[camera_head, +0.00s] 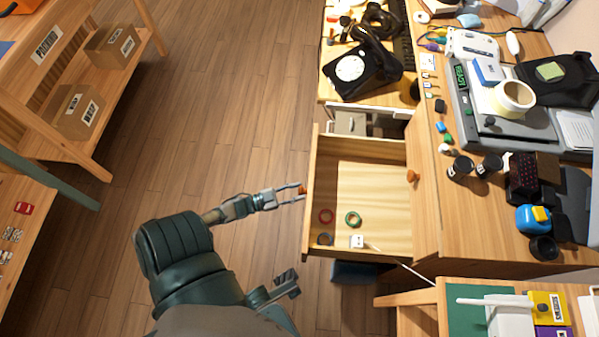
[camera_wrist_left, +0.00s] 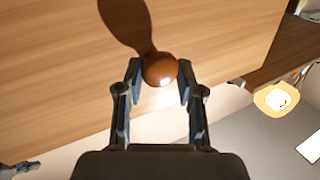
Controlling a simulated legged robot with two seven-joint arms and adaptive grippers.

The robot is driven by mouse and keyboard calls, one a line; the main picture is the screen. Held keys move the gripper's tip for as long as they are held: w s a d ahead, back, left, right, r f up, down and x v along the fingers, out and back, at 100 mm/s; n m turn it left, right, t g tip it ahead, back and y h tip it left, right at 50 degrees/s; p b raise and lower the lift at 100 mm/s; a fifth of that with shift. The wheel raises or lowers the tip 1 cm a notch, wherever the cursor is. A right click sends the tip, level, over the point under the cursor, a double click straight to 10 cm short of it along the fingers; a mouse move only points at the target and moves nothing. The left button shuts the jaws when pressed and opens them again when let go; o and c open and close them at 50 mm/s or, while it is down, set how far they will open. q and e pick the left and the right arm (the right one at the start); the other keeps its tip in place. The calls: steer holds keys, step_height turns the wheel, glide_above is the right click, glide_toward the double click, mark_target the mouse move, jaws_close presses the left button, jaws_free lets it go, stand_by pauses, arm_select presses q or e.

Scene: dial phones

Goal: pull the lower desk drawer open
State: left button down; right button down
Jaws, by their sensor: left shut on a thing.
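The lower desk drawer (camera_head: 372,190) is pulled out from the desk and shows its pale inside. Its front panel (camera_head: 311,200) faces left and carries an orange-brown round knob (camera_head: 302,188). My left gripper (camera_head: 298,193) is shut on this knob. In the left wrist view the glossy knob (camera_wrist_left: 159,69) sits between the two fingertips (camera_wrist_left: 158,82), in front of the wooden panel (camera_wrist_left: 60,65). What looks like my right gripper (camera_head: 287,283) is a dark shape near the bottom, away from the drawer; its fingers are unclear.
Another knob (camera_head: 412,176) shows on the desk front behind. A dial phone (camera_head: 362,68) stands above. The wooden floor (camera_head: 215,110) left of the drawer is clear.

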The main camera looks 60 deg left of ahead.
arm_select(q)
steer(key=shift+s+f, duration=0.2)
steer(key=shift+f, duration=0.2)
steer(key=c, duration=0.8)
jaws_free()
steer(key=shift+o, duration=0.4)
steer(key=shift+w+r, duration=0.1)
steer(key=shift+r, duration=0.1)
steer(key=v, duration=1.2)
